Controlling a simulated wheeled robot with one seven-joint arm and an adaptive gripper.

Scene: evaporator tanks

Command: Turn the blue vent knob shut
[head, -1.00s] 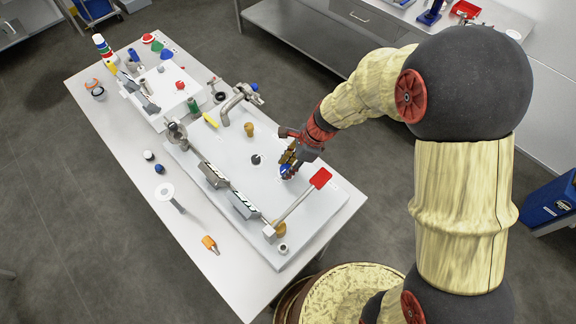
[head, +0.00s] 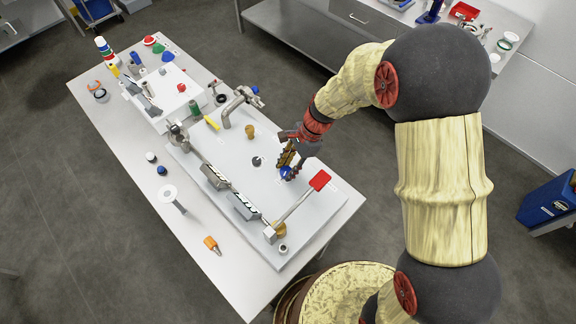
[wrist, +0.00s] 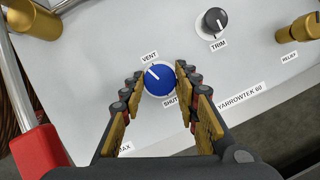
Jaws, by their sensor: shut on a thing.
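The blue vent knob (wrist: 159,79) sits on the pale panel between the labels VENT and SHUT in the wrist view. Its white pointer line aims up and left, toward the VENT label. My gripper (wrist: 160,78) has one finger on each side of the knob, closed on it. In the head view the blue knob (head: 286,172) shows just below my gripper's fingers (head: 287,166), which partly cover it.
A black TRIM knob (wrist: 214,22) and a brass RELIEF fitting (wrist: 299,30) stand to the right in the wrist view. A lever with a red handle (head: 319,180) rises close to my gripper. A black knob (head: 256,161) is to its left.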

